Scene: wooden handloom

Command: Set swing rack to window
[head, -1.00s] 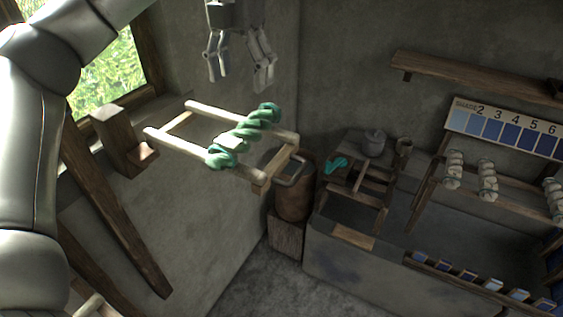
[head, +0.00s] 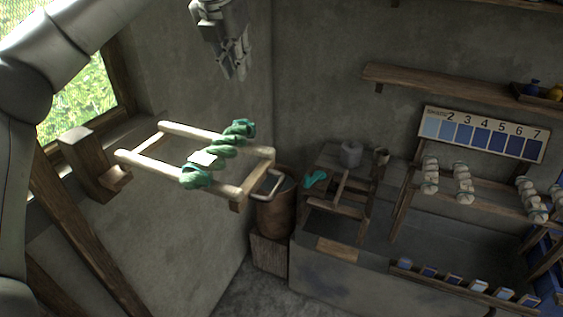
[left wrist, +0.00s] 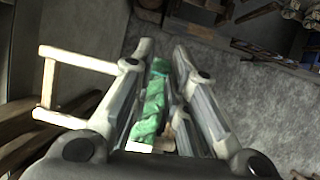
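The swing rack (head: 185,131) is a pale wooden frame standing out from the wall beside the window (head: 80,95). A twisted green skein (head: 222,150) with a pale tag lies across it, and a loop handle (head: 268,186) is at its right end. My left gripper (head: 234,76) hangs above the rack, fingers pointing down, apart from it in the head view. In the left wrist view, a gap shows between the fingers (left wrist: 162,50), with the green skein (left wrist: 150,108) seen through it. Part of the rack frame (left wrist: 80,61) shows at left. My right gripper is not in view.
A wooden block bracket (head: 85,165) sits by the window sill. A brown barrel (head: 275,207) stands below the rack's right end. A stone vat (head: 345,275), a shelf (head: 450,88) and a numbered blue shade chart (head: 485,135) are at right.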

